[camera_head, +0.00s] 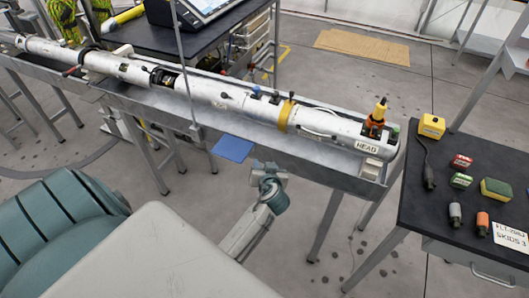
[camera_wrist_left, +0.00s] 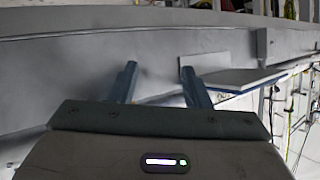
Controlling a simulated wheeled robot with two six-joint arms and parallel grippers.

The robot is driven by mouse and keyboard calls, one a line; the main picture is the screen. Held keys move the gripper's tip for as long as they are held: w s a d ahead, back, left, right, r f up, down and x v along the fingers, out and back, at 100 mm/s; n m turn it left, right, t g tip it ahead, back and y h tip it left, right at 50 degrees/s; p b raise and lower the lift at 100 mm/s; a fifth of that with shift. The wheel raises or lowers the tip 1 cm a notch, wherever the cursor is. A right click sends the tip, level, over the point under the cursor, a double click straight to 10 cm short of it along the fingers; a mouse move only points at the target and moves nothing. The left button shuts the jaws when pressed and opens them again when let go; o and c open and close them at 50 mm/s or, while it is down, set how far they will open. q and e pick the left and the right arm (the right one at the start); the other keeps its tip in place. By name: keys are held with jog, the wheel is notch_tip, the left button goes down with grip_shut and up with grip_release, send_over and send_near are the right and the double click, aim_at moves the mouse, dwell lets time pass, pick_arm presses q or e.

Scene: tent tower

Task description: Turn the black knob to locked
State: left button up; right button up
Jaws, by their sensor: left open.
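A long white tube (camera_head: 315,118) marked HEAD lies in a grey metal trough. Several small dark fittings sit along its top, including a black one (camera_head: 225,95) near its middle. They are too small to tell which is the black knob or how it is turned. My left gripper (camera_head: 259,167) is below the trough's front side, apart from the tube. In the left wrist view its two fingers (camera_wrist_left: 158,72) are spread with nothing between them, facing the plain grey trough wall. The knob does not show in that view. My right gripper is not in view.
A blue plate (camera_head: 233,148) juts from the trough (camera_head: 335,176) just left of my left gripper; it also shows in the wrist view (camera_wrist_left: 262,78). A black table (camera_head: 430,215) with blocks and small tools stands at right. The floor between is open.

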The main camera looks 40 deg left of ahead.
pick_arm(q)
notch_tip(320, 180, down, 7)
jog(key=s+m+h+b, duration=0.1)
jog(key=shift+s+d+g, duration=0.3)
jog(key=shift+s+d, duration=0.05)
jog(key=shift+d, duration=0.05)
jog(key=shift+o, duration=0.4)
jog(key=shift+r, duration=0.15)
